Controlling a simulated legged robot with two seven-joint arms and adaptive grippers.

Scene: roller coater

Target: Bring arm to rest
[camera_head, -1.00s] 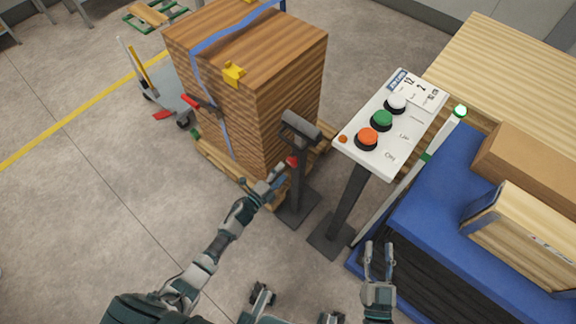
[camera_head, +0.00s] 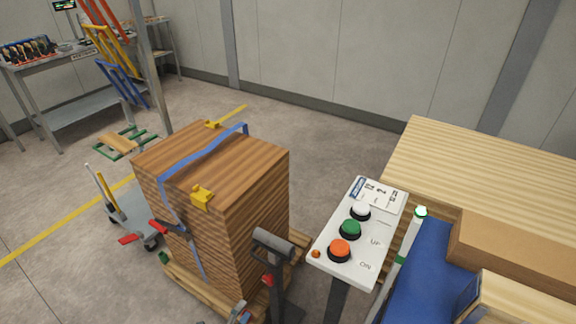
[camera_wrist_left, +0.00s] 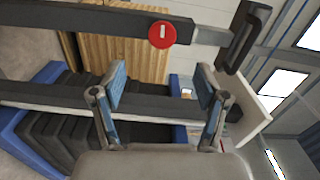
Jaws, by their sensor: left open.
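My left gripper (camera_head: 240,313) shows only partly at the bottom edge of the head view, just below and left of a dark post (camera_head: 273,246) with a red button (camera_head: 267,280). In the left wrist view my left gripper (camera_wrist_left: 160,78) has its two blue-padded fingers spread wide, with nothing between them. The red button (camera_wrist_left: 162,34) on its dark bar shows beyond the fingertips, apart from them. My right gripper and the rest of my arms are outside the head view.
A strapped wooden stack (camera_head: 262,205) stands on a pallet behind the post. A white control panel (camera_head: 330,262) with white, green and orange buttons is to the right, beside a blue-covered conveyor (camera_head: 422,285). Open floor (camera_head: 65,285) lies at the left.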

